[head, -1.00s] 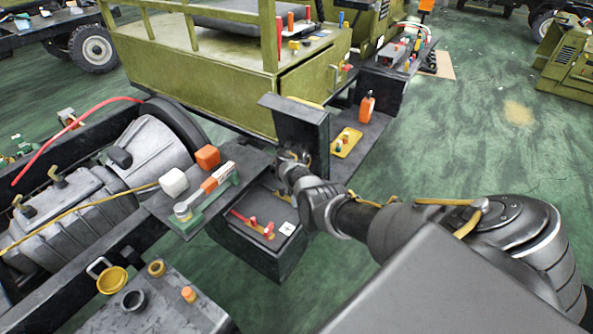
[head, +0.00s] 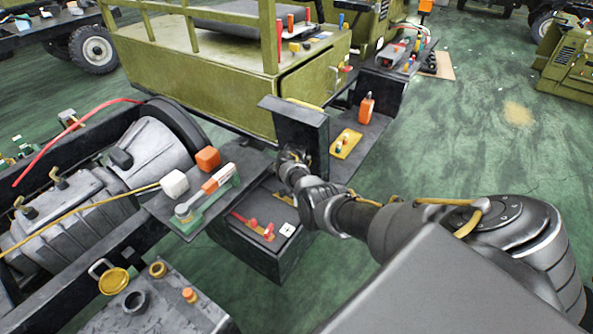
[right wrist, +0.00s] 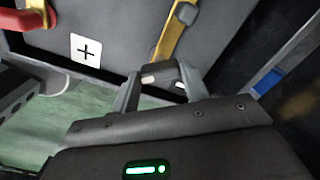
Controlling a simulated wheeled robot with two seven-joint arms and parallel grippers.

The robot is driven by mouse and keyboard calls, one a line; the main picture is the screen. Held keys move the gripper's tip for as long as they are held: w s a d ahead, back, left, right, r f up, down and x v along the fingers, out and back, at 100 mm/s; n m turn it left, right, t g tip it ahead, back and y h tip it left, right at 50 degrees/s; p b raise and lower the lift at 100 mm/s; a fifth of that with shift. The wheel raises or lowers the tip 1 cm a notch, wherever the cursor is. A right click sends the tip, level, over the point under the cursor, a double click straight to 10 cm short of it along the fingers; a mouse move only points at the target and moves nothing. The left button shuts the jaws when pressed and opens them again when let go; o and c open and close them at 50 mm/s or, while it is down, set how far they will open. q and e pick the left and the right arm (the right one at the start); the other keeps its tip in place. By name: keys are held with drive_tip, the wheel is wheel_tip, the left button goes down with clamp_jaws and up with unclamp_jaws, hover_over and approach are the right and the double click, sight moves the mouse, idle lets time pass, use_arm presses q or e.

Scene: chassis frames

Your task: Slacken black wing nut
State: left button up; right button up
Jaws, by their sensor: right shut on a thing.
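My right gripper (head: 292,158) reaches from the right to the dark upright panel (head: 302,128) beside the olive vehicle bed. In the right wrist view its two grey fingers (right wrist: 160,84) are shut on a small dark piece (right wrist: 160,72), which looks like the black wing nut. The dark piece has light spots near its edges, and its wings cannot be made out clearly. In the head view the wrist and fingers hide the nut. My left gripper is not in view.
A dark box (head: 265,250) with a red handle and a white cross label (right wrist: 86,50) stands below the wrist. A shelf left of it carries a white cube (head: 174,183), an orange cube (head: 208,158) and a green tool. An orange bottle (head: 366,106) stands to the right.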

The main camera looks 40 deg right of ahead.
drive_tip(key=n+p, duration=0.1)
drive_tip(key=n, duration=0.3)
drive_tip(key=shift+r+n, duration=0.1)
drive_tip(key=shift+n, duration=0.2)
drive_tip(key=n+p, duration=0.2)
drive_tip(key=n, duration=0.8)
drive_tip(key=shift+p, duration=0.3)
drive_tip(key=n, duration=0.4)
drive_tip(key=shift+n, duration=0.3)
drive_tip(key=shift+w, duration=0.1)
drive_tip(key=o, duration=1)
